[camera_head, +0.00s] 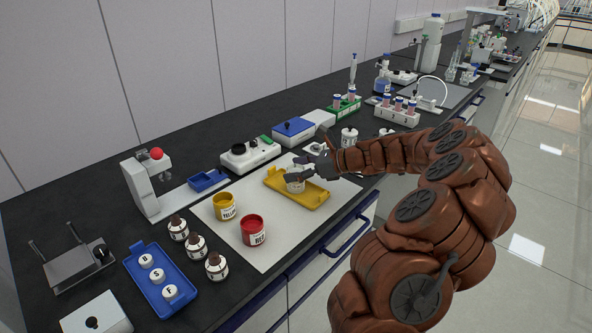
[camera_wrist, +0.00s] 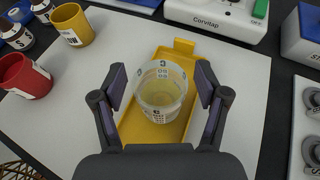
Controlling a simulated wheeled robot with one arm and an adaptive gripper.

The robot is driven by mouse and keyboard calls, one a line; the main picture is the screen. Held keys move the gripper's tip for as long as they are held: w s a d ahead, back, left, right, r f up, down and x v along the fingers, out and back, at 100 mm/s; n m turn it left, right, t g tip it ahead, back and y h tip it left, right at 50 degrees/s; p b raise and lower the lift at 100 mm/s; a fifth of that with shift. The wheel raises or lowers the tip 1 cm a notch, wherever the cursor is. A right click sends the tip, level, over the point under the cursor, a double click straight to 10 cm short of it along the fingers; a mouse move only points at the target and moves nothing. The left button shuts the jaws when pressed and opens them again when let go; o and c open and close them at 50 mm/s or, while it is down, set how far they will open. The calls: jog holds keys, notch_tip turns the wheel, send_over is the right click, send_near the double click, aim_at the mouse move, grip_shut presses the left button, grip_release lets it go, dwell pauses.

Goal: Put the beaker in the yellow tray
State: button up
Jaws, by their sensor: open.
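The yellow tray (camera_head: 311,196) lies on a white mat on the dark bench. It also shows in the wrist view (camera_wrist: 174,53). The beaker (camera_head: 295,186) is clear, with markings and a pale yellowish content or tint. In the wrist view the beaker (camera_wrist: 162,87) stands upright over the middle of the yellow tray, within its outline. My gripper (camera_head: 306,171) is open, with one finger on each side of the beaker. In the wrist view a gap shows between my gripper (camera_wrist: 161,95) fingers and the beaker wall. The beaker's underside is hidden.
A yellow jar (camera_head: 224,207) and a red jar (camera_head: 254,231) stand on the white mat (camera_head: 284,242) left of the tray. A white stirrer device (camera_head: 249,154) and a blue-topped box (camera_head: 293,132) stand behind.

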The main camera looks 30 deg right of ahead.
jog(key=v, duration=1.2)
jog(key=shift+b, duration=0.35)
jog(key=s+a+n+g, duration=0.35)
jog(key=a+n, duration=0.35)
jog(key=a, duration=0.7)
jog(key=s+a+n+g, duration=0.3)
jog(key=a+n+g, duration=0.3)
jog(key=a, duration=0.8)
jog(key=s+a+f+n+g+h, duration=0.1)
jog(key=s+a+n+h, duration=0.1)
jog(key=s+a+n, duration=0.3)
jog(key=s+a+f+n+g+h, duration=0.1)
jog(key=s+f+n+h, duration=0.1)
jog(key=s+n, duration=0.3)
jog(key=s+d+f+n+h, duration=0.3)
jog(key=s+n+h, duration=0.1)
jog(key=s, duration=0.8)
jog(key=shift+s+f+n+g, duration=0.25)
jog(key=shift+s+n+g, duration=0.2)
jog(key=shift+n, duration=0.15)
jog(key=shift+r, duration=0.1)
notch_tip(320, 180, up, 9)
jog(key=p, duration=0.8)
jog(key=shift+p, duration=0.4)
